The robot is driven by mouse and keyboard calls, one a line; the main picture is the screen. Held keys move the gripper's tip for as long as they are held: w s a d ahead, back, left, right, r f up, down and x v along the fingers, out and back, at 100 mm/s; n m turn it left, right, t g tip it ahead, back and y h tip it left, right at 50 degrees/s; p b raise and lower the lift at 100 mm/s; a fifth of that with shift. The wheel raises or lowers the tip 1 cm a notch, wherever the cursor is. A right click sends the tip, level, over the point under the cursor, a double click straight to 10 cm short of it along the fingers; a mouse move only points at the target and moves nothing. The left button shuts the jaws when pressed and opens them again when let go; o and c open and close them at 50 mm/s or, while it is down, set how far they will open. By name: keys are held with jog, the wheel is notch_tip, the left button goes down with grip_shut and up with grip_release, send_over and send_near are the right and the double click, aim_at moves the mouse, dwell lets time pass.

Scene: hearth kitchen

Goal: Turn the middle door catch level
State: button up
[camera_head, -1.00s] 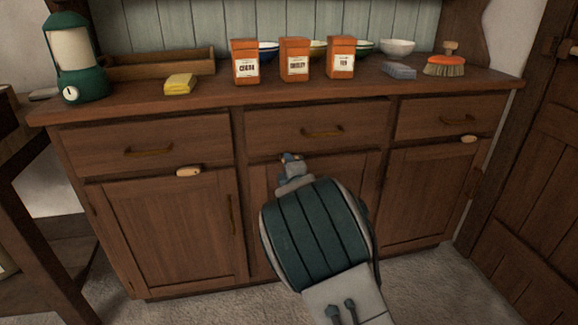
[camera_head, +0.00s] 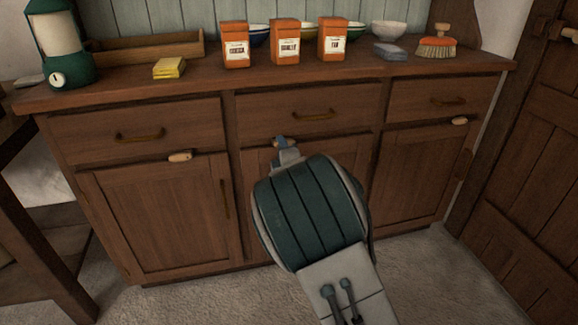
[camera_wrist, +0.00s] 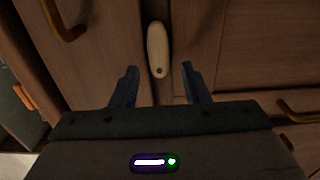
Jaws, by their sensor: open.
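The middle door catch (camera_wrist: 157,50) is a pale wooden bar with a dark pivot dot near its lower end in the wrist view. It lies along the seam between the middle drawer (camera_head: 345,119) and the middle door (camera_head: 250,160), so it looks about level. The wrist view is turned sideways, with the drawer on its left. My gripper (camera_wrist: 158,76) is open and empty. Its two fingers stand either side of the catch's pivot end, with gaps on both sides; I cannot tell the depth.
Left (camera_head: 180,157) and right (camera_head: 459,121) catches lie about level on the same cabinet. A drawer handle (camera_wrist: 66,22) is beside my gripper in the wrist view. Orange boxes (camera_head: 285,42), bowls, a lantern (camera_head: 58,50) and a brush (camera_head: 437,44) stand on the countertop.

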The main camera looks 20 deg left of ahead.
jog(key=p+v, duration=0.2)
jog(key=v, duration=1)
jog(key=shift+s+p, duration=0.25)
jog(key=shift+p, duration=0.15)
jog(key=s+d+r+m+g+h+p, duration=0.2)
jog(key=d+r+m+g+h+p, duration=0.4)
jog(key=d+r+m+p, duration=0.95)
jog(key=s+d+r+m+g+h+p, duration=0.1)
jog(key=s+d+r+m+g+p, duration=0.2)
jog(key=s+d+r+p, duration=0.5)
jog(key=s+d+r+m+g+h+p, duration=0.2)
jog(key=s+d+r+m+p, duration=0.4)
jog(key=s+d+r+p, duration=0.3)
jog(key=shift+s+r+g+h+p, duration=0.3)
jog(key=shift+s+r+g+p, duration=0.6)
jog(key=shift+s+r, duration=1.5)
jog(key=shift+s+d+f, duration=0.15)
jog(key=shift+s+f, duration=0.15)
jog(key=shift+f, duration=0.05)
